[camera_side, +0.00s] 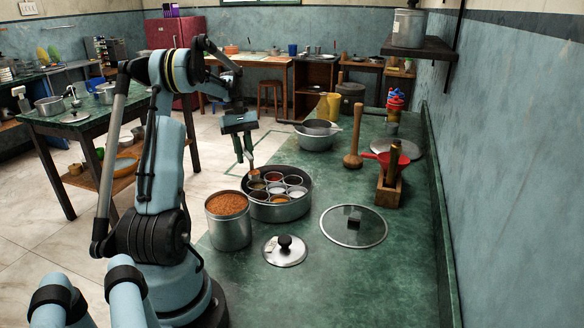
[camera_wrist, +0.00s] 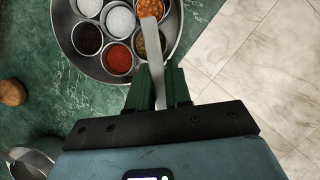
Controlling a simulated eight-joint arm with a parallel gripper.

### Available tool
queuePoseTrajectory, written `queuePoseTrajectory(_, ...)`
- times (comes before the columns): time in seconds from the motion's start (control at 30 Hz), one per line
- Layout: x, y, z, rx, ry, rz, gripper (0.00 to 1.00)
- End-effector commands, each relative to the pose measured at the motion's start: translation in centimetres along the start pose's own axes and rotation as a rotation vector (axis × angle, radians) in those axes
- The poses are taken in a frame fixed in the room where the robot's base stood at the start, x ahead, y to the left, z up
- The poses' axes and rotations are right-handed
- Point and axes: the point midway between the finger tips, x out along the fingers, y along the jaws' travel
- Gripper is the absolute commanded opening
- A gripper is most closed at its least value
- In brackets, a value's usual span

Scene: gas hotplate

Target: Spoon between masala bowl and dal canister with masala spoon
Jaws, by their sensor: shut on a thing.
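My gripper (camera_side: 245,158) is above the left rim of the round steel masala tin (camera_side: 280,214), shut on the masala spoon (camera_side: 253,166). In the wrist view the green fingers (camera_wrist: 160,88) clasp the grey spoon (camera_wrist: 152,45), which reaches over the tin (camera_wrist: 68,48). The spoon and fingers partly cover a brownish-green bowl (camera_wrist: 147,43). The dal canister (camera_side: 230,237), full of orange-brown dal, stands left of the tin, outside the wrist view.
A knobbed steel lid (camera_side: 284,256) and a glass lid (camera_side: 353,232) lie on the green counter (camera_side: 325,290). A wooden pestle (camera_side: 352,150), a wooden block (camera_side: 390,192) and a metal basin (camera_side: 316,142) stand farther back. The front right of the counter is clear.

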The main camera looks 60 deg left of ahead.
Motion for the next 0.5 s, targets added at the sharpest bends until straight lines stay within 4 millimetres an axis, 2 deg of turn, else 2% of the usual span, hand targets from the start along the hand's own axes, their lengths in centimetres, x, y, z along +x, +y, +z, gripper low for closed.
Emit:
queuePoseTrajectory(0.27, 0.0, 0.0, 0.3, 0.003, 0.022, -0.001, 0.00)
queuePoseTrajectory(0.5, -0.2, 0.1, 1.2, 0.006, 0.167, -0.001, 0.00)
